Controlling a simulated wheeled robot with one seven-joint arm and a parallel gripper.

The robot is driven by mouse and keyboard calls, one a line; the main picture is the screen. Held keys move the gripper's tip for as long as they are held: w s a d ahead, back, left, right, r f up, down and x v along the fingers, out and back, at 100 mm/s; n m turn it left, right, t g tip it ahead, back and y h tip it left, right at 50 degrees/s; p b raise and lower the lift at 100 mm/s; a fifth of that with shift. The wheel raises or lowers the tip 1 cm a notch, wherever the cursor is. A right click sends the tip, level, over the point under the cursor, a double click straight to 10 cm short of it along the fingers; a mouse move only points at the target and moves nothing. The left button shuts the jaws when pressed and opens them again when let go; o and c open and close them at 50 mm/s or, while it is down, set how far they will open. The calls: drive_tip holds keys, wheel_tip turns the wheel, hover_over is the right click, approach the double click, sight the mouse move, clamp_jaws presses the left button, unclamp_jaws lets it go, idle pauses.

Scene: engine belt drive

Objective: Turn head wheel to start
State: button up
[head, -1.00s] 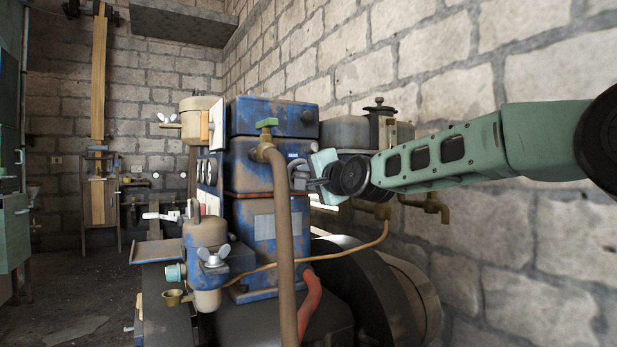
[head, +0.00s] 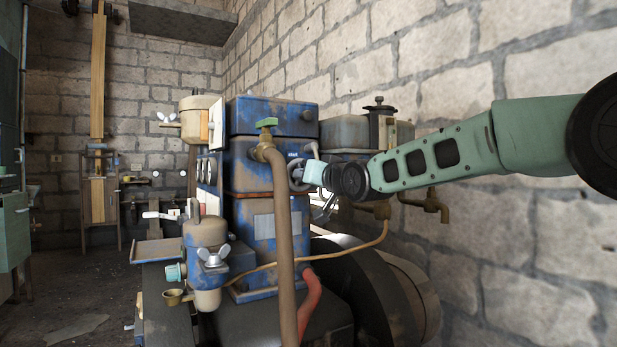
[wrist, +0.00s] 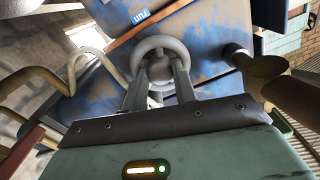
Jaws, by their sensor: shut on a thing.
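The head wheel (head: 296,172) is a small grey ring with a round hub on the right side of the blue engine (head: 252,178). In the wrist view the wheel (wrist: 150,45) faces me, in front of the scuffed blue head. My gripper (wrist: 160,78) has its two grey fingers at the wheel's near rim, one on each side of the hub, and is shut on the wheel. In the head view my gripper (head: 308,176) reaches the wheel from the right. Its fingers are partly hidden, so the exact contact is hard to see.
A brown pipe with a green tap handle (head: 267,123) stands in front of the engine. A grey tank (head: 345,132) with brass taps (head: 432,206) sits behind my arm by the brick wall. A dark flywheel (head: 370,285) lies below. A pale bent pipe (wrist: 88,48) runs left of the wheel.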

drive_tip(key=n+b, duration=0.1)
drive_tip(key=n, duration=1)
drive_tip(key=shift+f+n+b, duration=0.15)
drive_tip(key=shift+n+b, duration=0.15)
drive_tip(key=shift+n, duration=0.1)
idle(0.3)
drive_tip(key=o, duration=1)
drive_tip(key=shift+s+d, duration=0.1)
drive_tip(key=shift+d, duration=0.05)
drive_tip(key=b+v, duration=0.1)
drive_tip(key=v, duration=1.6)
drive_tip(key=shift+d, duration=0.1)
